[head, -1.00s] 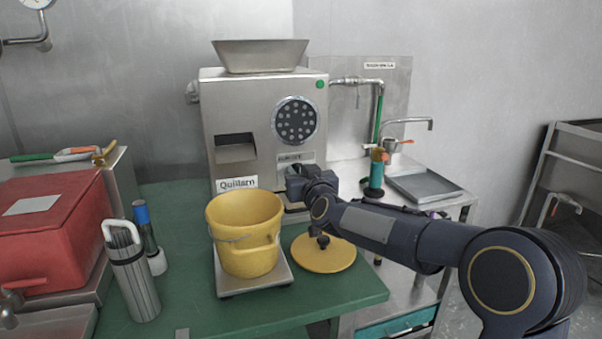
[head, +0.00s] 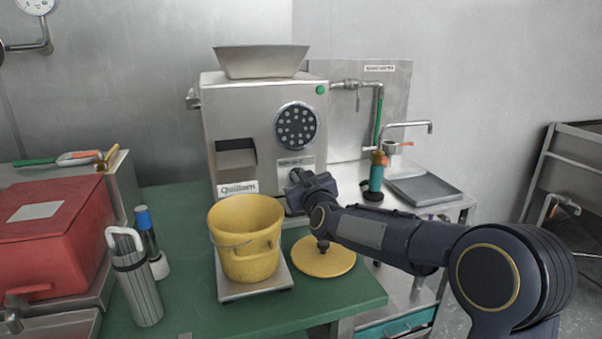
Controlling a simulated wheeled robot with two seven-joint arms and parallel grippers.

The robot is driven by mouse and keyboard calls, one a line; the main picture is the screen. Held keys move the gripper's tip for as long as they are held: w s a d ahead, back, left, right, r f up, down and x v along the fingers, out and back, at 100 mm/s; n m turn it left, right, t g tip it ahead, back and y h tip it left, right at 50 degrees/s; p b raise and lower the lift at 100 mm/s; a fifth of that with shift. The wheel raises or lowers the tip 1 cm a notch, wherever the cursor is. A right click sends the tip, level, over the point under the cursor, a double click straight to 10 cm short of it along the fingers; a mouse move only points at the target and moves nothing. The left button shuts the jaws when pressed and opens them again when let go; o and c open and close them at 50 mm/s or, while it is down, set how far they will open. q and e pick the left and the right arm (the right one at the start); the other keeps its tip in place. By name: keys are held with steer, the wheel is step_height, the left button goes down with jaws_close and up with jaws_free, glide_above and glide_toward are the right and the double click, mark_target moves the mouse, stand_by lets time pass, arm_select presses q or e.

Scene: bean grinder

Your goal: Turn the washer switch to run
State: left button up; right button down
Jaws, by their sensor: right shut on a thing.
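The grinder (head: 222,103) is a grey metal box with a hopper on top and a round perforated disc on its front. A small label plate (head: 293,162) sits low on its front face, its text too small to read. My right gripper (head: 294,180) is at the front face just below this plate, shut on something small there. The gripper and wrist hide the thing held, so I cannot tell which way the switch points. My left gripper is not in view.
A yellow bucket (head: 246,244) stands on a scale (head: 257,292) in front of the grinder. A yellow round lid (head: 324,258) lies under my right arm.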

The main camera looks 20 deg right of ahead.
steer(key=shift+a+f+n+p, duration=0.15)
steer(key=shift+n+p, duration=0.6)
steer(key=shift+n, duration=1.05)
steer(key=shift+a+n+p, duration=0.15)
steer(key=shift+n+p, duration=0.55)
steer(key=shift+n, duration=1.1)
steer(key=c, duration=1.5)
jaws_free()
steer(key=s, duration=0.8)
steer(key=shift+d, duration=0.15)
